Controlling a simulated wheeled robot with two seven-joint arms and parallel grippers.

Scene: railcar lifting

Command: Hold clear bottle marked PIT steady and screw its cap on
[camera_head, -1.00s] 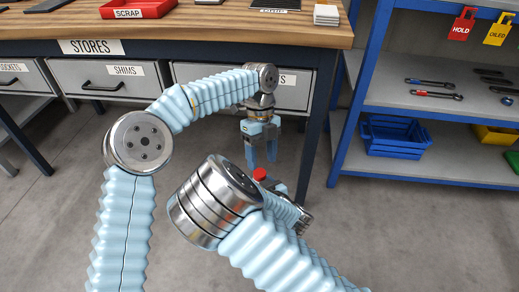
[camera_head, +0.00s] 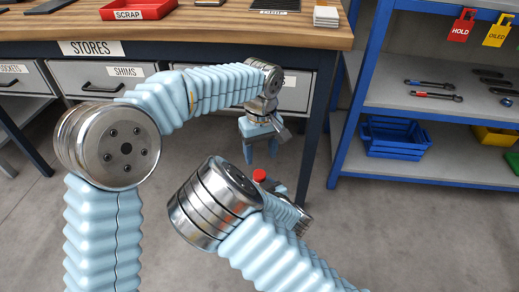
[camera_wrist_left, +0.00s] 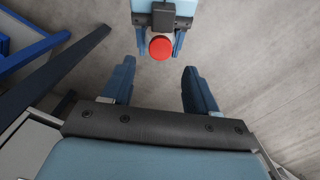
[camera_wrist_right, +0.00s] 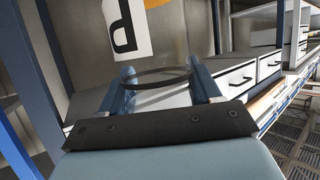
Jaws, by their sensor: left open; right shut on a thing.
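In the head view the bottle is mostly hidden behind my right arm. The red cap (camera_head: 259,175) shows on top there, and in the left wrist view (camera_wrist_left: 160,46); I cannot tell how tightly it sits. My left gripper (camera_head: 260,152) is open and empty above the cap, fingers pointing down. In the left wrist view the cap lies beyond the gap between its fingertips (camera_wrist_left: 158,72).
The wooden workbench (camera_head: 220,32) with drawers stands behind my left arm, holding a red SCRAP tray (camera_head: 138,10). A blue shelf rack (camera_head: 430,178) stands at the right with a blue crate (camera_head: 395,140) and wrenches. The floor around the grippers is clear.

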